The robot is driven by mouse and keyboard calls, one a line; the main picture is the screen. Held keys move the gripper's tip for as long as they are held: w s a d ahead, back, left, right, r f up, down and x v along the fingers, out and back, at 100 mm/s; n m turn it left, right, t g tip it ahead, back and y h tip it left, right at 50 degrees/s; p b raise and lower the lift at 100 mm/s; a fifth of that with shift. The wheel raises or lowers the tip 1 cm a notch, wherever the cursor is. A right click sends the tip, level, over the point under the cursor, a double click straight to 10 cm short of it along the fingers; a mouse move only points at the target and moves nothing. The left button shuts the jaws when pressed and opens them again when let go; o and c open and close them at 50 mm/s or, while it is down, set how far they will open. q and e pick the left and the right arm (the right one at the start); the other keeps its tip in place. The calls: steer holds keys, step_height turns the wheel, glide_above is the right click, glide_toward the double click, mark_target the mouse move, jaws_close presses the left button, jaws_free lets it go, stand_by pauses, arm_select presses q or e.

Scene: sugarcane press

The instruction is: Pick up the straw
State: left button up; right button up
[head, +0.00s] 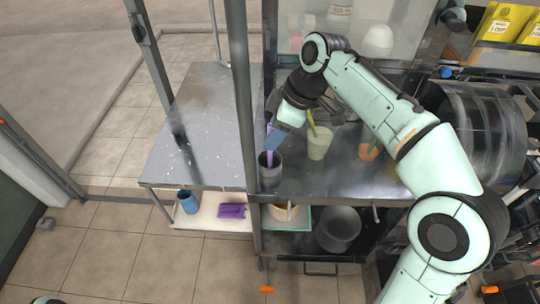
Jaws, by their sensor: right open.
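A purple straw (270,157) stands upright in a dark grey cup (270,175) near the front left corner of the metal counter, just right of a vertical post. My left gripper is not in view.
A pale cup (319,146) with a yellow-green stick and an orange cup (368,152) stand farther right. The side table (190,130) at left is bare.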

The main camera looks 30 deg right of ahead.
mark_target(270, 155)
steer(key=x, duration=0.3)
steer(key=shift+f, duration=0.1)
steer(key=shift+w, duration=0.1)
jaws_close()
